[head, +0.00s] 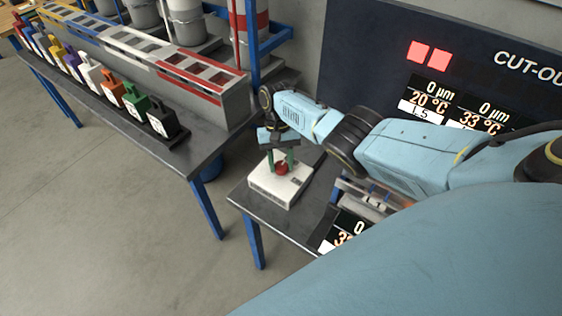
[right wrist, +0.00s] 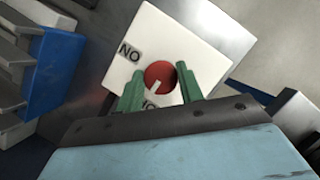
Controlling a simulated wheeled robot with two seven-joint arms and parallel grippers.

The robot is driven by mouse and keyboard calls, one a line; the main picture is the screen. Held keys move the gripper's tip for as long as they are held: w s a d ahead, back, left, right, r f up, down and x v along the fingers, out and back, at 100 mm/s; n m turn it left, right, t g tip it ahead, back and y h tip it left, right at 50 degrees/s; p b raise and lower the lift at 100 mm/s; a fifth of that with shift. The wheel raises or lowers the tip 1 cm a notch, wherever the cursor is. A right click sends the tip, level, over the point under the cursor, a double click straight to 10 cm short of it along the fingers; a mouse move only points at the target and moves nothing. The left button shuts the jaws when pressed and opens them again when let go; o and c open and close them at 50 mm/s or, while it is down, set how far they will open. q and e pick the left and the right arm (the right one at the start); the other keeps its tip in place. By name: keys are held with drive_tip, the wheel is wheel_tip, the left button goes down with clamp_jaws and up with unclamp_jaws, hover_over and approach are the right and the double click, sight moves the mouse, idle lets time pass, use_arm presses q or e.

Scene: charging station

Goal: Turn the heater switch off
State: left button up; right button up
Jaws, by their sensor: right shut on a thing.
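The heater switch is a white box (head: 272,190) with a round red knob (head: 282,169), on the dark table at the middle of the head view. In the right wrist view the box (right wrist: 180,35) carries the labels "NO" and a partly hidden second one. The red knob (right wrist: 158,76) there has a white pointer mark that slants down-left toward the hidden label. My right gripper (head: 280,162) comes down from above, with its green fingers shut on the red knob, one at each side. My left gripper is not in view.
A dark display panel (head: 455,60) with two red lights stands behind the right arm. A long bench (head: 200,150) on the left holds a row of coloured tags and a grey compartment rack (head: 235,105). A gap separates the bench from the switch table (head: 245,205).

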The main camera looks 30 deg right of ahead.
idle(0.5)
drive_tip(key=o, duration=1)
drive_tip(key=shift+r, duration=0.15)
drive_tip(key=v, duration=1.3)
drive_tip(key=shift+a, duration=0.1)
